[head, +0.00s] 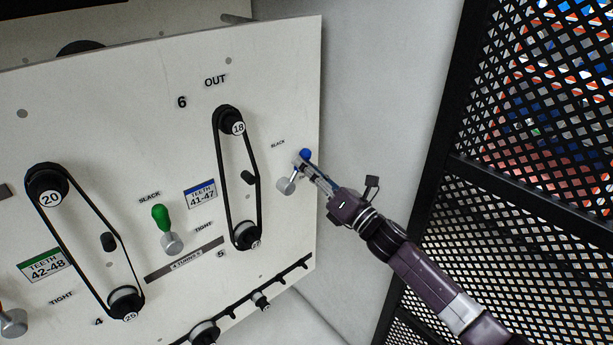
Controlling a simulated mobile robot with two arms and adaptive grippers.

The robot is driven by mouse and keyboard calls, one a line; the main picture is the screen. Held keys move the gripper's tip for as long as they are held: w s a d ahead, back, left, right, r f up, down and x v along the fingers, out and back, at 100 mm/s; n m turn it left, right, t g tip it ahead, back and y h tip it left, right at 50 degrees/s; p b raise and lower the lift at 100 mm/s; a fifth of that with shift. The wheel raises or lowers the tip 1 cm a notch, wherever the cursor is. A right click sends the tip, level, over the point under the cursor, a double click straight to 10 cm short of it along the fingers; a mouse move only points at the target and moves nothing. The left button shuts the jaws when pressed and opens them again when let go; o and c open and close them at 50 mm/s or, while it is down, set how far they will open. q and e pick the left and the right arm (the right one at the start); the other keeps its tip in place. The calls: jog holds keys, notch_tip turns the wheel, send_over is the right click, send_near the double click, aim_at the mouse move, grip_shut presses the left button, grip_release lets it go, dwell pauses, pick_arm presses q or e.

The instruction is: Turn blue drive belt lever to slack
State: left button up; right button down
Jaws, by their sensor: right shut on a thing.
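The blue drive belt lever has a blue knob (305,154) and a metal hub (287,185) near the right edge of the white panel (180,290). The lever points up and slightly right, toward the side of the small SLACK label (278,143) above it. A TIGHT label (203,227) is lower left of it. My right gripper (308,169) reaches in from the lower right and is shut on the blue lever, just below its knob. The fingers partly hide the lever's shaft. The blue-labelled belt (222,180) runs around pulleys left of the lever. My left gripper is not in view.
A green lever (161,217) points up, left of the blue-labelled belt. Another belt (85,210) runs on pulleys at the left. Black mesh fencing (540,120) stands on the right, with a grey wall (390,80) between it and the panel.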

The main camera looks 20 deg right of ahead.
aim_at(278, 160)
jog(key=n, duration=0.1)
jog(key=a+n+y+b, duration=0.1)
jog(key=n, duration=0.1)
jog(key=r+n+g, duration=0.1)
jog(key=shift+s+a+n, duration=0.35)
jog(key=shift+a+n, duration=0.05)
jog(key=n, duration=0.1)
jog(key=a+n, duration=0.1)
jog(key=n, duration=0.1)
jog(key=shift+s+a+r+g+y+b, duration=0.25)
jog(key=shift+g+y+b, duration=0.15)
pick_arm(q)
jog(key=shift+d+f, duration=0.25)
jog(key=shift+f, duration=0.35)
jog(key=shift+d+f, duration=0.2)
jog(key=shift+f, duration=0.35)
pick_arm(e)
jog(key=shift+s+a+n, duration=0.15)
jog(key=shift+a+n, duration=0.25)
jog(key=shift+n, duration=0.5)
jog(key=c, duration=2.1)
grip_release()
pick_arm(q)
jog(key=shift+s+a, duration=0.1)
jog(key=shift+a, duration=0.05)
